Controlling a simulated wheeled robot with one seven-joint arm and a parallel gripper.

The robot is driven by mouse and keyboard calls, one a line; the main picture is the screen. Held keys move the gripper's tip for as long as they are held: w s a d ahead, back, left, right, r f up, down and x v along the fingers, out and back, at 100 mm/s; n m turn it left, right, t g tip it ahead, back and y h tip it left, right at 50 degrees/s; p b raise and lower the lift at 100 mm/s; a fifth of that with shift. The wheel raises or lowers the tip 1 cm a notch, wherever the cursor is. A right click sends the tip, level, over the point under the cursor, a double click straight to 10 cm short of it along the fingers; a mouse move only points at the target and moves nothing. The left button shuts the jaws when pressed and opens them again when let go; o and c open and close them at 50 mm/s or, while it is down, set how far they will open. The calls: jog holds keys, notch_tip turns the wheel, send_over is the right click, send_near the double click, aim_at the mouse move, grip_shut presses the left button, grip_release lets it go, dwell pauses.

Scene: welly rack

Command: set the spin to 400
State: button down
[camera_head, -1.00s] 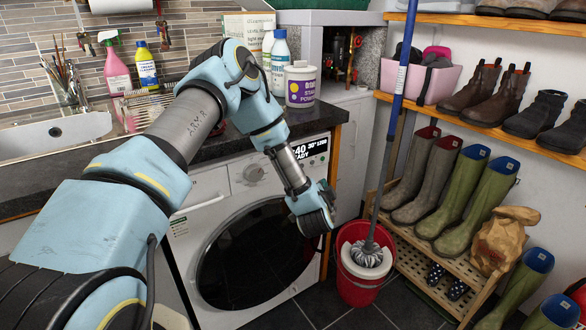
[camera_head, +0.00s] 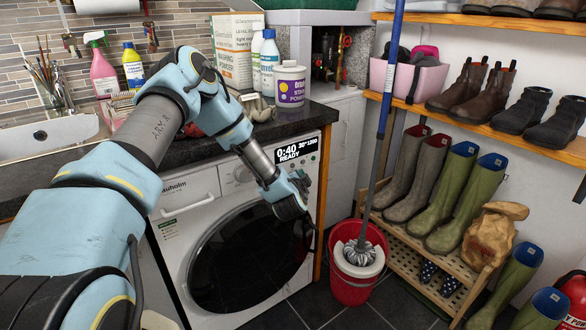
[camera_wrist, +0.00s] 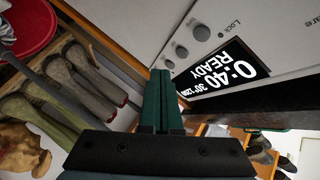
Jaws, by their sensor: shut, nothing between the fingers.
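The white washing machine (camera_head: 190,213) stands under the dark worktop. Its black display (camera_head: 298,149) reads 0:40, 30°, 1200 and READY, and it also shows upside down in the wrist view (camera_wrist: 222,75). My gripper (camera_head: 302,180) is shut and empty in front of the panel's right end. In the wrist view its green fingers (camera_wrist: 160,73) are together; contact cannot be told.
A red bucket (camera_head: 350,288) with a mop stands right of the machine, its blue handle rising nearby. A boot rack (camera_head: 408,262) is farther right. A purple-labelled tub (camera_head: 291,88) and bottles stand on the worktop (camera_head: 325,117) above the panel.

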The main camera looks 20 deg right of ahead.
aim_at(297, 166)
jog(key=shift+w+a, duration=0.15)
jog(key=shift+w, duration=0.8)
jog(key=shift+w, duration=0.1)
dwell(1.4)
jog(key=shift+w+a, duration=0.1)
jog(key=shift+w, duration=0.15)
jog(key=shift+w+b, duration=0.4)
dwell(0.5)
jog(key=shift+s, duration=0.8)
